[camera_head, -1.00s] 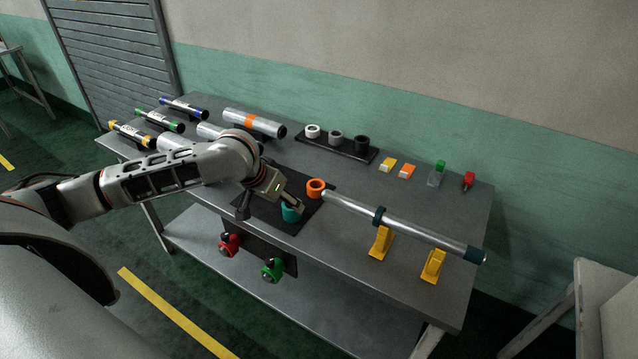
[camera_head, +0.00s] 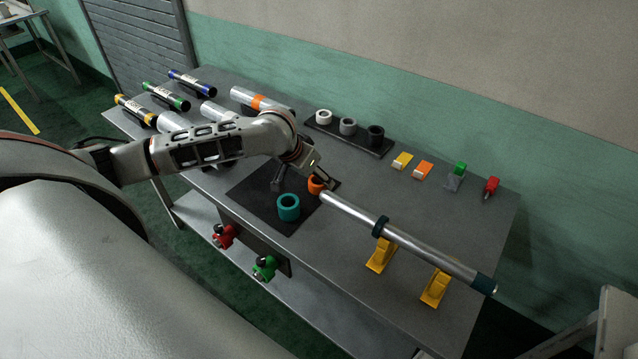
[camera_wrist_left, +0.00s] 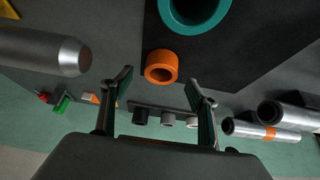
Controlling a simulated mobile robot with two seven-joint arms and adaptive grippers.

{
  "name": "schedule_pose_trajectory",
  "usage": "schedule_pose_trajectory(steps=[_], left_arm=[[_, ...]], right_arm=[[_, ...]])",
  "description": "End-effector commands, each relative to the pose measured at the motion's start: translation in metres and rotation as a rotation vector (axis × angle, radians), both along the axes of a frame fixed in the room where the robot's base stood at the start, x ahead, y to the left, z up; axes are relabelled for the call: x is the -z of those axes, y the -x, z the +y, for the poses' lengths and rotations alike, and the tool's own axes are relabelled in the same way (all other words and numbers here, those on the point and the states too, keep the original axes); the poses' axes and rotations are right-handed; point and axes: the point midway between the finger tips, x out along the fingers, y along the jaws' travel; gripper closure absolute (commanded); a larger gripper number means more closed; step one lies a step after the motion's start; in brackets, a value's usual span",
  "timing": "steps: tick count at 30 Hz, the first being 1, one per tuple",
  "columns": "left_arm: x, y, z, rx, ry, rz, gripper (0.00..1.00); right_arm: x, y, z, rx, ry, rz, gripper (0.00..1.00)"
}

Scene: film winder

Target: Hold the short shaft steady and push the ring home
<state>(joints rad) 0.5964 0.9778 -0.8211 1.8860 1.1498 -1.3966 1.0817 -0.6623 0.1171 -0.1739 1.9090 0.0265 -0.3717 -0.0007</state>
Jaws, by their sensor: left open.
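A teal ring (camera_head: 288,207) also sits on the mat. My left gripper (camera_head: 303,182) is open over the orange ring, partly covering it. In the left wrist view the orange ring (camera_wrist_left: 161,67) shows between the fingertips, with nothing gripped; the shaft end (camera_wrist_left: 70,57) is to the left. My right gripper is out of view.
A dark rack (camera_head: 350,138) with white, grey and black rings is at the back. Orange and yellow blocks (camera_head: 412,165), a green-topped piece (camera_head: 456,175) and a red-topped piece (camera_head: 491,187) stand right of it. Several rolls (camera_head: 165,95) fill the left. The front right tabletop is mostly clear.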

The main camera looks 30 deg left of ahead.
Motion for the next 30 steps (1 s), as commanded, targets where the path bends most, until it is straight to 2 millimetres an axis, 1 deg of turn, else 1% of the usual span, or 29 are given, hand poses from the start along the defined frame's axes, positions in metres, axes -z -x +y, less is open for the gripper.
schedule_pose_trajectory(steps=[3,7,11,17,18,20,21,22,30], left_arm=[[0.017,-0.009,0.0,0.0,0.001,0.003,0.41],[0.03,-0.017,0.0,-0.001,0.0,0.001,0.41],[0.035,-0.02,0.0,0.0,0.0,0.001,0.41],[0.035,-0.02,0.0,0.001,0.0,0.0,0.41],[0.035,-0.02,0.0,0.001,0.0,0.0,0.51],[0.035,-0.02,0.0,0.001,0.0,0.0,0.67],[0.035,-0.02,0.0,0.001,0.0,0.0,0.77],[0.035,-0.02,0.0,0.001,0.0,0.0,0.82],[0.035,-0.02,0.0,0.001,0.0,0.0,0.82]], right_arm=[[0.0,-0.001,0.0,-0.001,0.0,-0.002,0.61],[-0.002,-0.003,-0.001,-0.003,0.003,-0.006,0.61],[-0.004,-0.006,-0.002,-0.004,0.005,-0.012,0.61],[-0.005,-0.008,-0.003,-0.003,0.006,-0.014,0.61],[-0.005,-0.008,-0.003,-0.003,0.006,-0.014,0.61],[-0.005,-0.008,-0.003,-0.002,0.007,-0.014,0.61],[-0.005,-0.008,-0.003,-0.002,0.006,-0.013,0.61],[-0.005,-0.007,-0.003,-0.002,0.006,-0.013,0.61],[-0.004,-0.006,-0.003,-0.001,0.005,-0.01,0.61]])
